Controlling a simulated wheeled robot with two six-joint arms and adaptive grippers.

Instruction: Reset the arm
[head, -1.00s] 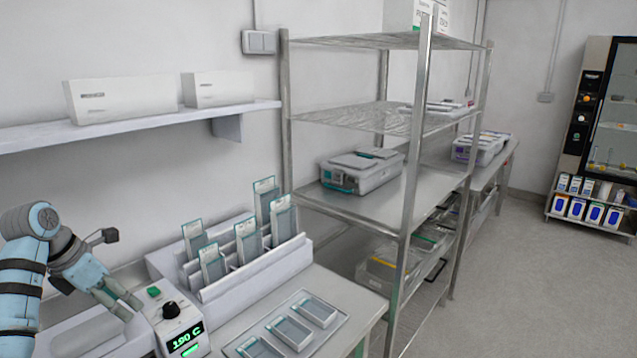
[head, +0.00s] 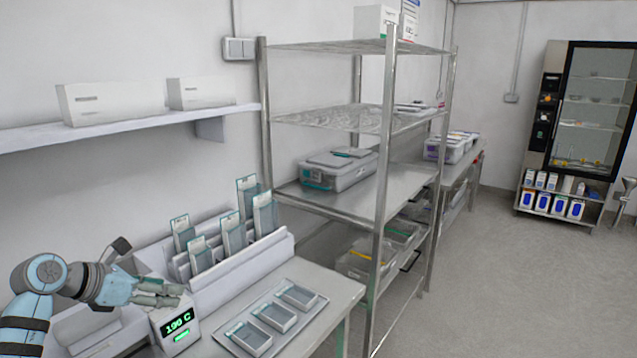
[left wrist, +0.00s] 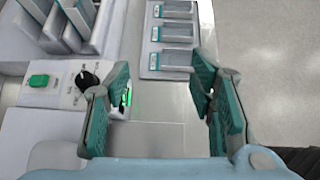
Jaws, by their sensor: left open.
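My left gripper (head: 162,292) is at the lower left of the head view, above the device with the green "190 C" display (head: 178,325). In the left wrist view its two green-padded fingers (left wrist: 160,105) are spread apart, with nothing between them. A black knob (left wrist: 87,80) and a green button (left wrist: 40,81) on the device show left of the fingers. In the head view the gripper hides the knob and button. My right gripper is not in view.
A rack of upright pouches (head: 233,236) stands behind the device. A tray (head: 233,337) with three small trays lies on the bench to the right. A metal shelf unit (head: 386,170) stands beyond the bench. Open floor (head: 490,290) lies at the right.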

